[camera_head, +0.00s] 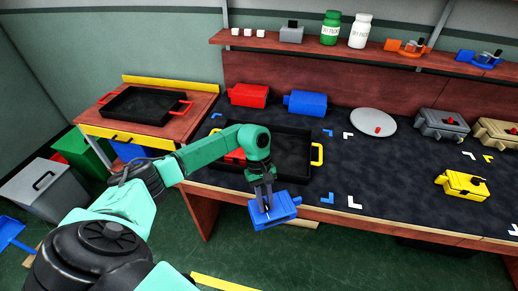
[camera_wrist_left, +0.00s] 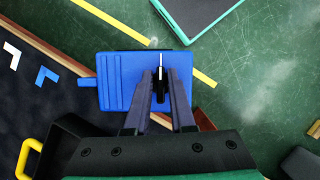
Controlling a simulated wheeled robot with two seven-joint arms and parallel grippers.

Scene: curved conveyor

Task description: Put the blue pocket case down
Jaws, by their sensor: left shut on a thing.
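The blue pocket case (camera_head: 276,212) hangs in my left gripper (camera_head: 264,200) in front of the bench edge, above the green floor. In the left wrist view the blue pocket case (camera_wrist_left: 128,75) shows from above. The fingers of my left gripper (camera_wrist_left: 160,85) are shut on its dark raised handle part. A second blue case (camera_head: 305,103) lies on the dark mat at the back of the bench. My right gripper is in neither view.
A black tray with yellow handles (camera_head: 316,155) sits on the bench behind my left arm. Blue and white corner marks (camera_head: 327,198) lie right of it on clear mat. A yellow case (camera_head: 462,186), a grey plate (camera_head: 373,122) and a red case (camera_head: 249,95) also rest there.

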